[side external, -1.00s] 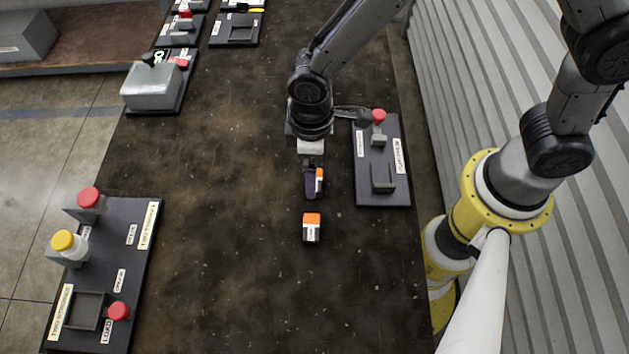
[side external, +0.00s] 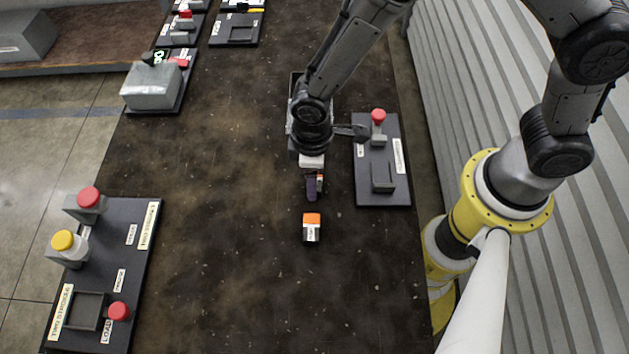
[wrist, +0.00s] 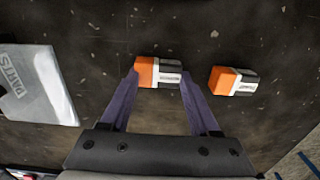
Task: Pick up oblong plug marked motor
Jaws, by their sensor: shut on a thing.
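Two oblong plugs with an orange end, a white labelled band and a dark grey end are in view. In the wrist view, my gripper (wrist: 159,80) has its purple fingers at the two ends of the left plug (wrist: 158,71) and is shut on it. The other plug (wrist: 233,82) lies on the table just to the right, apart from the fingers. In the side view, this free plug (side external: 311,228) lies in front of my gripper (side external: 314,190), which largely hides the held plug. The labels are too small to read surely, and I cannot tell whether the held plug is off the table.
A panel with a red button (side external: 378,116) stands close to the right of my gripper. A larger panel with red and yellow buttons (side external: 64,240) is at the left. A pale box marked PARTS (wrist: 40,85) is left in the wrist view.

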